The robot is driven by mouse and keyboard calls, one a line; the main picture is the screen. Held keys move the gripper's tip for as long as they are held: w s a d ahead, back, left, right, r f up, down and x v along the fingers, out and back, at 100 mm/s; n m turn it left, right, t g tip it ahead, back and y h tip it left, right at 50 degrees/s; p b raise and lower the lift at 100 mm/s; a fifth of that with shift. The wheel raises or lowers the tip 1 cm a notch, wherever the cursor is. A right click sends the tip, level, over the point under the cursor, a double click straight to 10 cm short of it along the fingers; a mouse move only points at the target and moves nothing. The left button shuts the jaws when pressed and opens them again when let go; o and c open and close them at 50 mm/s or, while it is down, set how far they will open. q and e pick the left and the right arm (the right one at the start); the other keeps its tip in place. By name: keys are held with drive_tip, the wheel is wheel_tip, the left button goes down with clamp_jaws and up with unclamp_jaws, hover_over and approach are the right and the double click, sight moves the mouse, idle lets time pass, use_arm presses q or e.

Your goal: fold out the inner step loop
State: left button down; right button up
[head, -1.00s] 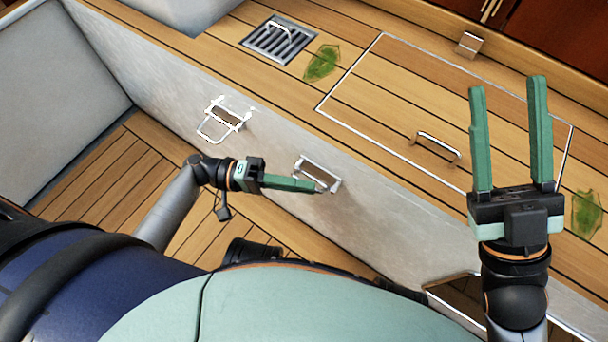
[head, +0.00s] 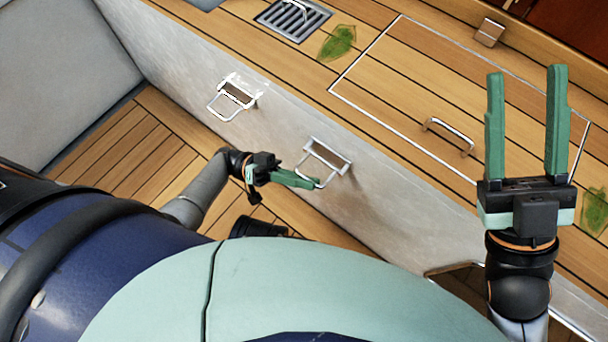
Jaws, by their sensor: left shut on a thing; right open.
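Two metal step loops are mounted on the pale side wall. The left step loop (head: 232,96) stands out from its wooden-backed plate. The right step loop, which I take as the inner step loop (head: 311,148), also stands out from its plate, down and to the left. My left gripper (head: 317,184) is shut on the outer bar of this loop, and its green fingers hide part of the bar. My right gripper (head: 524,72) is open and empty, raised over the planked deck at the right.
A hatch with a metal handle (head: 447,136) lies in the upper planked deck (head: 395,65). A drain grate (head: 288,20) and green leaves (head: 337,43) lie near it. The lower wooden floor (head: 140,150) is clear at the left.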

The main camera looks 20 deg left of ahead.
use_arm(q)
drive_tip(key=shift+f+m+g, duration=0.2)
drive_tip(key=shift+m+g, duration=0.2)
drive_tip(key=shift+m, duration=0.2)
drive_tip(key=c, duration=1.2)
unclamp_jaws()
drive_tip(key=shift+c, duration=0.2)
